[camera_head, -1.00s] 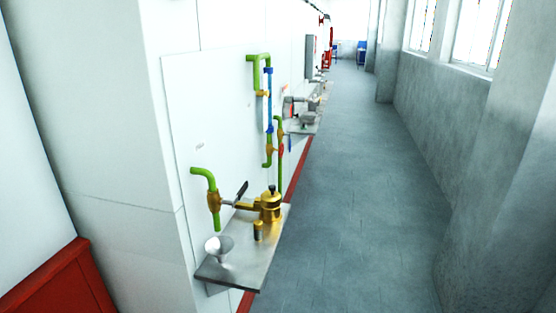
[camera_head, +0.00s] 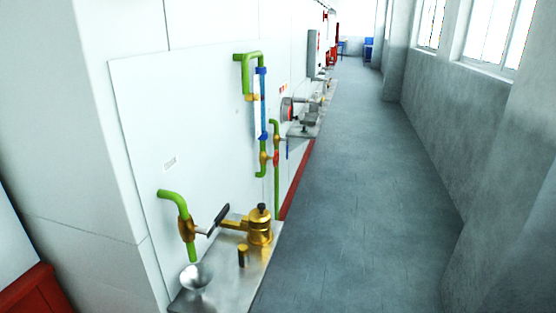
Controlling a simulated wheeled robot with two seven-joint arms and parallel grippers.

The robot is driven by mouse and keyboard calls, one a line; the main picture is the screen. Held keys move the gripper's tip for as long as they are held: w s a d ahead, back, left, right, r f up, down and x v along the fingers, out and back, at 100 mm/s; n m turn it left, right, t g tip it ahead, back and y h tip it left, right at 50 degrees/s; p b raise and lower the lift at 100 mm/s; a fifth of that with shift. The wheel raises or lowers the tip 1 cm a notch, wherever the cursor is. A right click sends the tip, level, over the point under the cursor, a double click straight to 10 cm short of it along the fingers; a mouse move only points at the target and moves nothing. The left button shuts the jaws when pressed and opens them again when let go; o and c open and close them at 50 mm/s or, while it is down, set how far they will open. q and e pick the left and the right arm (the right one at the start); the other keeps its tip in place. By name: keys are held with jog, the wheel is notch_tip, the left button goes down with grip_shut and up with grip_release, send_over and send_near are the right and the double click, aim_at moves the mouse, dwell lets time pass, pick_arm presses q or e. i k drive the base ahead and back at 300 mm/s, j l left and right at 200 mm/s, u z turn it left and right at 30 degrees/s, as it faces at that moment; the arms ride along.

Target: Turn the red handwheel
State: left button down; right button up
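A small red part (camera_head: 276,158) sits on the brass valve of the thin green pipe on the wall panel; it is too small to tell whether it is a handwheel. Farther along the wall, a red round thing (camera_head: 287,110) shows beside a metal shelf; its shape is not clear at this distance. Neither of my grippers is in view.
A metal shelf (camera_head: 228,272) with a brass device (camera_head: 260,226) and a funnel (camera_head: 195,277) juts from the panel nearby. A green pipe (camera_head: 172,197) has a black-handled valve. A red box (camera_head: 36,294) stands lower left. The grey floor (camera_head: 360,200) is clear along the corridor.

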aim_at(276, 158)
jog(key=i+l, duration=0.4)
jog(key=i+l+u, duration=0.1)
jog(key=i+l, duration=0.3)
jog(key=l, duration=0.15)
